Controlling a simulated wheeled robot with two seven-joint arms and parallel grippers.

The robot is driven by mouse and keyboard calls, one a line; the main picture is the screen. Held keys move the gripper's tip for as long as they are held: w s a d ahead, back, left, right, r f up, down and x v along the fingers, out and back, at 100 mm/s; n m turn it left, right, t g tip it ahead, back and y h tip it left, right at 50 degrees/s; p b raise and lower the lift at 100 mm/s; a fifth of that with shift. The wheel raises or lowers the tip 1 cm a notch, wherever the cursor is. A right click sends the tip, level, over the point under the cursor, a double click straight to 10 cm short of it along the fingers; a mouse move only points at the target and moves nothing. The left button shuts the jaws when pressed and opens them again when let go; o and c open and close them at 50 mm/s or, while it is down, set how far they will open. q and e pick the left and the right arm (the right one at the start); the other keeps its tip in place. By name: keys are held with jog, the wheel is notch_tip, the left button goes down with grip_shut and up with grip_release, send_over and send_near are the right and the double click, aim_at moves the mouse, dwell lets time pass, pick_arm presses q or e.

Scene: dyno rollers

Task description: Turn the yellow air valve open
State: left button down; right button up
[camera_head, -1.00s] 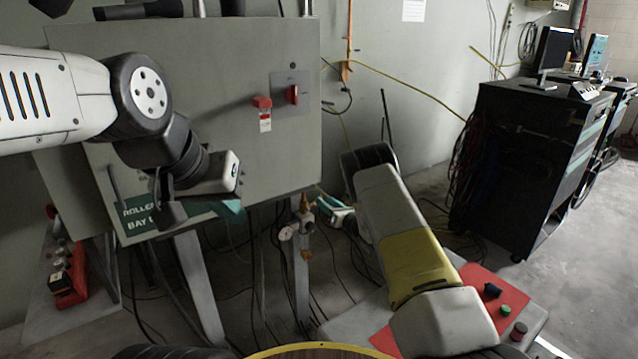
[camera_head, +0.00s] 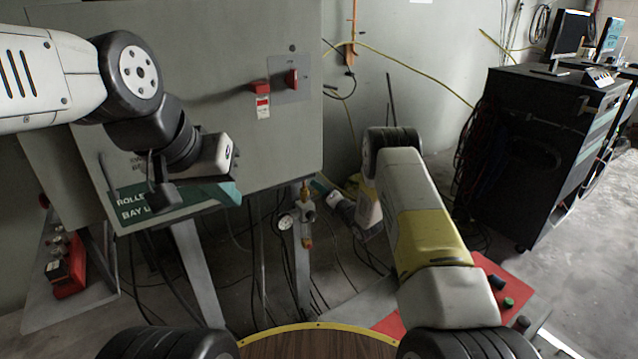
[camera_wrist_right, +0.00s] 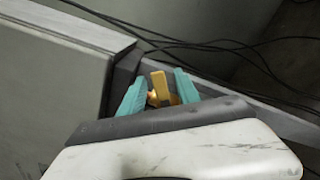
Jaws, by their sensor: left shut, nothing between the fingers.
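The yellow air valve (camera_head: 307,195) sits on brass fittings with a round gauge, on a post below the grey cabinet. In the right wrist view its yellow lever (camera_wrist_right: 160,86) stands between the two teal fingertips of my right gripper (camera_wrist_right: 158,92), with gaps visible on both sides. In the head view my right gripper (camera_head: 324,185) is just right of the valve, its fingers partly hidden; contact cannot be told. My left gripper (camera_head: 232,192) is shut and empty in front of the cabinet's lower edge, left of the valve.
The grey cabinet (camera_head: 215,90) has red switches and a green sign. Cables hang below it, around the post. A black equipment cart (camera_head: 530,150) stands at the right, and a red panel with buttons (camera_head: 505,285) at the lower right. Open floor lies beyond the cart.

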jog(key=shift+w+a, duration=0.2)
jog(key=shift+w, duration=0.05)
grip_shut()
dwell(1.4)
